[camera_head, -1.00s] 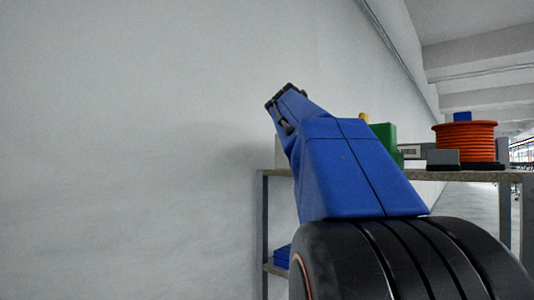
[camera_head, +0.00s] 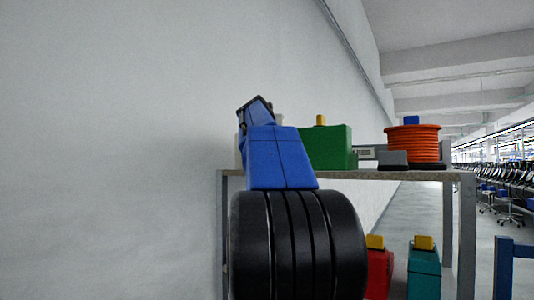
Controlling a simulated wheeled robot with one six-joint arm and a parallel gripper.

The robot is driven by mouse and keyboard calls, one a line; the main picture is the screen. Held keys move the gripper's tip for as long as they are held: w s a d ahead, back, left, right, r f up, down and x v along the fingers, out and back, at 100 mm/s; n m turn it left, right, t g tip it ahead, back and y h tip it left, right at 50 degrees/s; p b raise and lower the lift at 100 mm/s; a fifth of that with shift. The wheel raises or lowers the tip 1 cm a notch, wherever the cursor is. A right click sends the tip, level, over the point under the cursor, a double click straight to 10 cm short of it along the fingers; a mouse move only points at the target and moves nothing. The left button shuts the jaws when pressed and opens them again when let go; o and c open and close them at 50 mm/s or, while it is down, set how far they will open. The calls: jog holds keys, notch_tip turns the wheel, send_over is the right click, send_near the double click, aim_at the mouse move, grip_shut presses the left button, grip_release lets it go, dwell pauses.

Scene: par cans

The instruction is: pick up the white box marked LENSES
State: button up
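My blue arm rises in front of the shelf's left end. The dark far end of my arm, where my gripper (camera_head: 255,105) is, shows at the top against the wall; its fingers cannot be made out. A pale, whitish box-like thing (camera_head: 239,150) stands on the shelf top behind my arm, with slivers showing at either side of it. My arm hides most of it, and no lettering can be read, so I cannot tell whether it is the LENSES box.
On the shelf top (camera_head: 400,175) stand a green box (camera_head: 326,148), a grey piece with a label, a small grey box (camera_head: 393,159) and an orange cable reel (camera_head: 413,144). Red (camera_head: 378,272) and teal (camera_head: 423,270) cases stand below. A wall borders the left; open floor lies right.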

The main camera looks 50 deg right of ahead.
grip_shut()
dwell(1.4)
